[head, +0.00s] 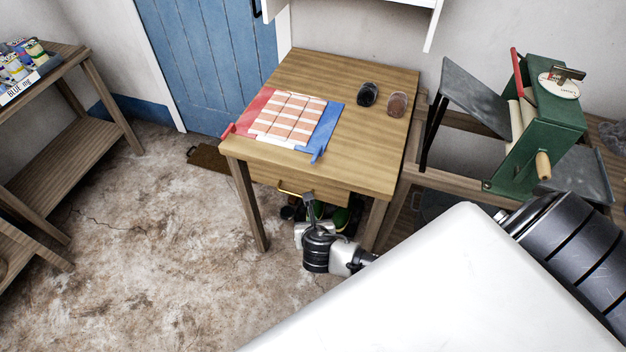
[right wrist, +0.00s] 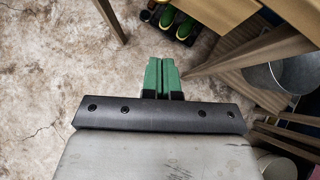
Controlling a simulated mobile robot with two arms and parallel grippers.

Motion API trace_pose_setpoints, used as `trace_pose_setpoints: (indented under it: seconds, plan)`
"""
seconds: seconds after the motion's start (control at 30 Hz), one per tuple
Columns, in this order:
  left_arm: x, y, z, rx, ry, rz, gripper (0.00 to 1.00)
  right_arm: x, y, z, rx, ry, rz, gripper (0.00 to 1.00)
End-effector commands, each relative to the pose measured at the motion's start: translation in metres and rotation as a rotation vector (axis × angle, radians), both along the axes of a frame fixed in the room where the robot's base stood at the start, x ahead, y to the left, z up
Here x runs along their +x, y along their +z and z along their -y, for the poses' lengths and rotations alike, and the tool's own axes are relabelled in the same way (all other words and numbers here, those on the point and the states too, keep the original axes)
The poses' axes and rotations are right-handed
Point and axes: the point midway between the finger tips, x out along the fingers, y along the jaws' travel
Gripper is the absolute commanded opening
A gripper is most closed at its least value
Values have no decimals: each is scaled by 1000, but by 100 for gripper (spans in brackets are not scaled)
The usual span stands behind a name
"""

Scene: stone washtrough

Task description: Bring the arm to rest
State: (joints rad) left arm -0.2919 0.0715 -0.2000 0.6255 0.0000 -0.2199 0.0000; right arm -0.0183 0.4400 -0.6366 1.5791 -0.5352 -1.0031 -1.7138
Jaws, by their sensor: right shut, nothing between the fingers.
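My right arm reaches in from the lower right in the head view, with its large white link across the corner. My right gripper (head: 309,200) is low in front of the wooden table, near the drawer. In the right wrist view its two green fingers (right wrist: 162,75) are together and empty, with floor beyond them. My left gripper is in neither view.
The wooden table (head: 365,155) holds a red, white and blue board (head: 290,118) and two small jars (head: 367,94) (head: 397,104). A green roller machine (head: 545,125) stands right. Wooden shelves (head: 75,140) stand left. Shoes (right wrist: 180,24) lie under the table. The left floor is clear.

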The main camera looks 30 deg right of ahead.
Motion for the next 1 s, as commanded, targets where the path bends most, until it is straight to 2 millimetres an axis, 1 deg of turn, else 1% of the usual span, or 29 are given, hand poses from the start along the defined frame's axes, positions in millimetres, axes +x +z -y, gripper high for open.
trace_pose_setpoints:
  seconds: [0.03,0.13,0.37,0.47,0.53,0.57,0.67,0.7,0.77,0.8,0.87,0.9,0.97,1.0]
  plan:
    - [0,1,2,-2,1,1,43,-5,5,-2,0,1,0,0]
    - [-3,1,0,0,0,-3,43,-12,11,-6,0,1,-1,0]
    - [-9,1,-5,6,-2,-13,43,-16,16,-8,-1,0,-1,0]
    - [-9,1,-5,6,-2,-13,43,-18,11,-7,14,-12,-4,0]
    - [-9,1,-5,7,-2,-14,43,-22,-3,-5,66,-58,-14,0]
    - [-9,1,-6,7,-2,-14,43,-26,-12,-3,103,-90,-20,0]
    - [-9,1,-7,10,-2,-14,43,-46,-59,4,289,-273,-47,0]
    - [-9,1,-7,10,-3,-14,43,-60,-82,7,381,-376,-59,0]
    - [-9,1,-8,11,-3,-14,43,-85,-117,11,528,-559,-72,0]
    - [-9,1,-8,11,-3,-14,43,-104,-139,13,624,-691,-79,0]
    - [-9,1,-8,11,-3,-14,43,-136,-170,14,758,-905,-80,0]
    - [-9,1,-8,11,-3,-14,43,-160,-189,13,840,-1053,-75,0]
    - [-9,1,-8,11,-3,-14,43,-198,-214,11,947,-1285,-60,0]
    - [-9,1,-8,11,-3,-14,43,-223,-228,8,1009,-1435,-43,0]
